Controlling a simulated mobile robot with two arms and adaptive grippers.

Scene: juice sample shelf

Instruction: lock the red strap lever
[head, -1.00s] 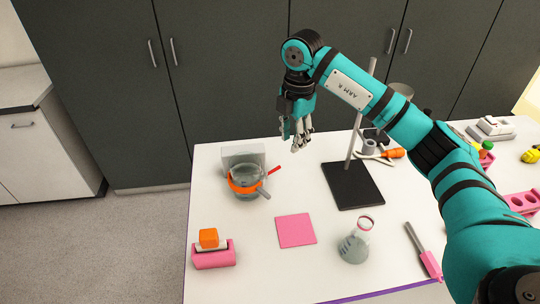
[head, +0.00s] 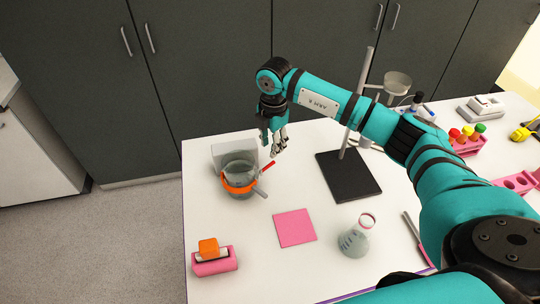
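The red strap lever (head: 267,167) is a short red bar sticking up and to the right from the orange strap (head: 239,187). The strap goes around a grey, see-through vessel (head: 238,171) near the table's back left edge. A grey stub (head: 261,192) points out at the vessel's lower right. My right gripper (head: 277,149) hangs pointing down, just above and slightly right of the lever's tip. I see a small gap in the picture, but cannot judge the depth. Its fingers are small and overlap, so their opening is unclear. My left gripper is out of view.
A pale block (head: 225,152) stands behind the vessel. A stand with a dark base (head: 349,178) is to the right. A pink mat (head: 295,228), a flask (head: 356,238) and a pink holder with an orange block (head: 208,248) are nearer. White table (head: 265,271) between them is bare.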

